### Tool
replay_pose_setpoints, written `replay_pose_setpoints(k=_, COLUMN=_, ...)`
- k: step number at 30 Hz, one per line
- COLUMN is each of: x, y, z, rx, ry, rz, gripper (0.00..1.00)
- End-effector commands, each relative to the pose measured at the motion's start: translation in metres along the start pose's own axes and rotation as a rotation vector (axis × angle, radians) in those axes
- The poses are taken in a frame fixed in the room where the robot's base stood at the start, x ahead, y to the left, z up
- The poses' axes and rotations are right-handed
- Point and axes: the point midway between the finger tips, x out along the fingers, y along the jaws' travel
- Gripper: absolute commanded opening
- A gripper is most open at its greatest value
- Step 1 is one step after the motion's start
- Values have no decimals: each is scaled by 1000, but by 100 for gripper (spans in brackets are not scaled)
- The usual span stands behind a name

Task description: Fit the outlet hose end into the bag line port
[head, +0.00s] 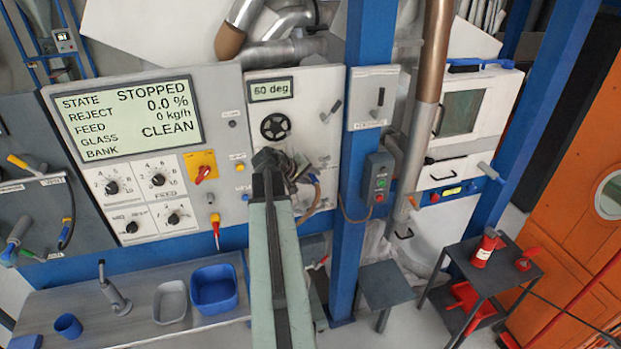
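My arm reaches up from the bottom centre to the grey panel below the "60 deg" display. My gripper (290,167) is at its far end, in front of that panel and just below a black handwheel (274,127). The arm hides part of it, so I cannot tell whether its fingers are open or hold anything. A thin brownish hose (316,192) curves down just right of the gripper; I cannot tell whether it is the outlet hose or where its end is. I cannot make out the bag line port.
A control panel (220,105) with a screen reading STOPPED stands left. A bench (110,325) below holds blue and grey tubs. A blue post (350,225) with a button box (379,178) stands right of the gripper. A small dark table (520,272) stands further right.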

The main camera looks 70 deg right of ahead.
Motion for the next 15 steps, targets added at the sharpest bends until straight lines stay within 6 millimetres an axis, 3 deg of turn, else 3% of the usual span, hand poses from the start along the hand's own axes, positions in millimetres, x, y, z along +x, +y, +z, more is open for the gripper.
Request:
replay_pose_setpoints(k=11, x=-2, y=0, z=0, rx=0, ry=-1, rz=-1, gripper=44)
replay_pose_setpoints(k=15, x=-16, y=2, z=0, rx=0, ry=0, rz=-1, gripper=44)
